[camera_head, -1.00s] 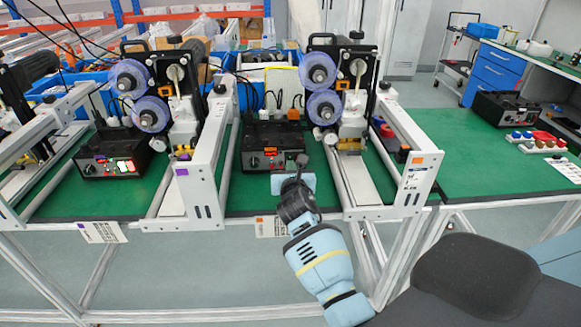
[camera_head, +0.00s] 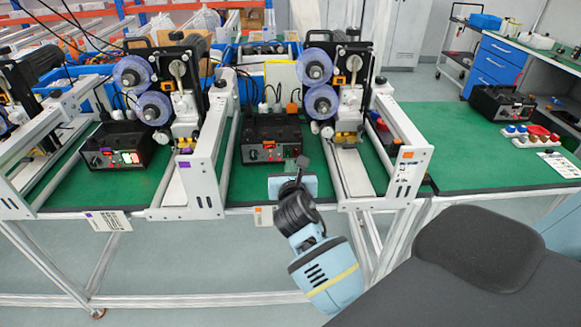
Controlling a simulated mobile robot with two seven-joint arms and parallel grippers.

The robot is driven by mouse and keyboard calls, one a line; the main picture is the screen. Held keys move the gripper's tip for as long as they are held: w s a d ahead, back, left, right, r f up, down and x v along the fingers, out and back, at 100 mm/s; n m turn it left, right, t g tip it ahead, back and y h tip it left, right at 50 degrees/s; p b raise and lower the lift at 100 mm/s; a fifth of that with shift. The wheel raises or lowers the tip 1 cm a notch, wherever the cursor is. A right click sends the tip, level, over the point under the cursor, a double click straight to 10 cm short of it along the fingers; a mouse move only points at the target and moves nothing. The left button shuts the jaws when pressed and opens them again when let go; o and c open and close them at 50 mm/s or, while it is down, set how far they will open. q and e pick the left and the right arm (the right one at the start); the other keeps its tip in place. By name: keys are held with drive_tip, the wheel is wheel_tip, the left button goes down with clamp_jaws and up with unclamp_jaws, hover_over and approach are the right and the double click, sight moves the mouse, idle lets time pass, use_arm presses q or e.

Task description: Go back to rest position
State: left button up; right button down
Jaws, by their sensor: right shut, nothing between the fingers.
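My right gripper (camera_head: 302,163) is at the end of the blue and black right arm, which reaches up from the lower middle of the head view. It is shut and empty, in front of the black control box (camera_head: 271,138) at the middle station, over the near edge of the green table (camera_head: 240,188). The arm's wrist hides part of the table edge. My left gripper is not in view.
White frames (camera_head: 204,160) with blue-purple rollers (camera_head: 314,68) stand on the left and on the right of the gripper. Another control box (camera_head: 118,146) sits at the left. Green table is clear at the right (camera_head: 450,150), before a black box (camera_head: 502,103).

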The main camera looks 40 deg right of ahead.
drive_tip(key=s+a+f+m+g+y, duration=0.1)
drive_tip(key=s+a+f+m+y, duration=0.25)
drive_tip(key=s+f+m, duration=0.4)
drive_tip(key=s+a+f+m+g+y, duration=0.1)
drive_tip(key=s+a+f+m+y, duration=0.3)
drive_tip(key=s+f, duration=0.6)
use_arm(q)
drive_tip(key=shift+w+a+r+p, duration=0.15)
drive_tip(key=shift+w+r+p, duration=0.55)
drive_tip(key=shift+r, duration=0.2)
use_arm(e)
drive_tip(key=s+a+f+m+g+y, duration=0.1)
drive_tip(key=s+a+f+m, duration=0.1)
drive_tip(key=s+m, duration=0.3)
drive_tip(key=s+a+f+m+g+y, duration=0.1)
drive_tip(key=s+a+f+m, duration=0.2)
drive_tip(key=s, duration=0.6)
drive_tip(key=s+a+f+m+g+y, duration=0.1)
drive_tip(key=s+a+f+m, duration=0.2)
drive_tip(key=s+m, duration=0.4)
drive_tip(key=shift+s+a+f+m, duration=0.2)
drive_tip(key=shift+a+m, duration=0.15)
drive_tip(key=shift+m, duration=0.2)
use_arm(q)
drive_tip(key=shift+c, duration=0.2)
